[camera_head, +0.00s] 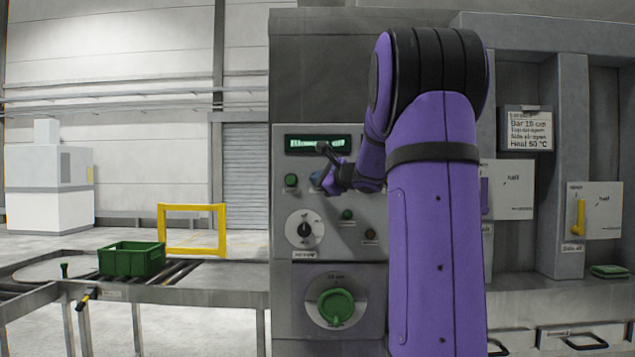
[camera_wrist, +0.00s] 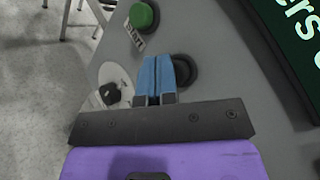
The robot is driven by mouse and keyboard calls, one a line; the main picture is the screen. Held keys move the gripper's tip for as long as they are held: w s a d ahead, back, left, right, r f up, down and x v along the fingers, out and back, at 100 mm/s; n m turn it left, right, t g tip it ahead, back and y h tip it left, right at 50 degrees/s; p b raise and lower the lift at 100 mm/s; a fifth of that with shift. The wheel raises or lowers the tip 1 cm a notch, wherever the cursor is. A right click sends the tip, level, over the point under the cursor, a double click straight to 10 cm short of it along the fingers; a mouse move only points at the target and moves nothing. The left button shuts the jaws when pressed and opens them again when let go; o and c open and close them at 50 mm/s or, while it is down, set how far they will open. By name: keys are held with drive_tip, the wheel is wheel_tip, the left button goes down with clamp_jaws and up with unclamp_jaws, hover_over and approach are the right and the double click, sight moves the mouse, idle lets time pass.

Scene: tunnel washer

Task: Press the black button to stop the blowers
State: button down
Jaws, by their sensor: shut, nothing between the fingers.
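The black button (camera_wrist: 190,71) is a dark round shape on the grey panel in the wrist view, partly covered by my blue fingertips. In the head view, my gripper and arm hide it. My gripper (camera_head: 318,181) is shut and empty at the panel, just below the display. In the wrist view, its fingertips (camera_wrist: 159,67) overlap the left side of the black button. I cannot tell whether they touch it. The green button (camera_wrist: 142,17), labelled Start, sits beside it; it also shows in the head view (camera_head: 291,180), left of my gripper.
A lit green display (camera_head: 318,144) is above my gripper. A green crate (camera_head: 132,259) stands on the conveyor at left.

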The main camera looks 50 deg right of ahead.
drive_tip(key=shift+s+a, duration=0.4)
drive_tip(key=s+a, duration=0.3)
drive_tip(key=shift+s+a, duration=0.15)
drive_tip(key=shift+a, duration=0.25)
idle(0.3)
drive_tip(key=shift+a, duration=0.1)
idle(0.7)
